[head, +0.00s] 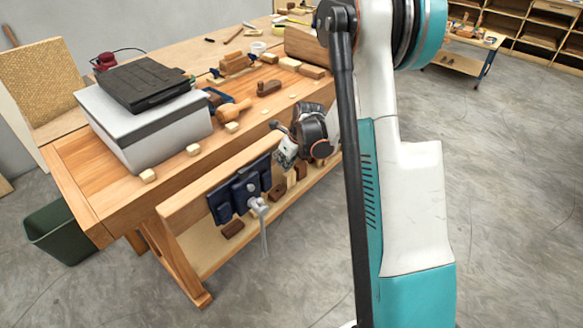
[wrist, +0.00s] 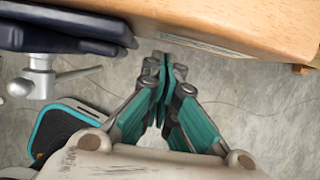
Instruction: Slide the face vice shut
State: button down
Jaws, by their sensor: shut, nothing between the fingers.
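The face vice (head: 240,190) is dark blue and mounted on the front side of the wooden workbench. Its silver screw end (head: 257,204) and hanging bar handle (head: 264,235) face outward. In the wrist view, the vice's blue jaw (wrist: 65,37) is at upper left, with its silver screw and handle (wrist: 42,78) below it. The width of any gap behind the jaw is hard to tell. My gripper (wrist: 165,66) is shut and empty, to the right of the jaw and apart from it, close to the bench edge. In the head view my wrist (head: 312,135) partly hides the bench front.
A lower shelf holds more blocks. A green bin (head: 62,232) stands at left. The floor in front is clear.

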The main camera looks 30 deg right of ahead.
aim_at(269, 152)
jog(key=shift+w, duration=0.25)
jog(key=w, duration=0.2)
jog(key=w+a, duration=0.1)
jog(key=w, duration=0.1)
jog(key=w+a, duration=0.1)
jog(key=w, duration=0.1)
jog(key=shift+w+a+r, duration=0.15)
jog(key=shift+w, duration=0.25)
jog(key=shift+s, duration=0.1)
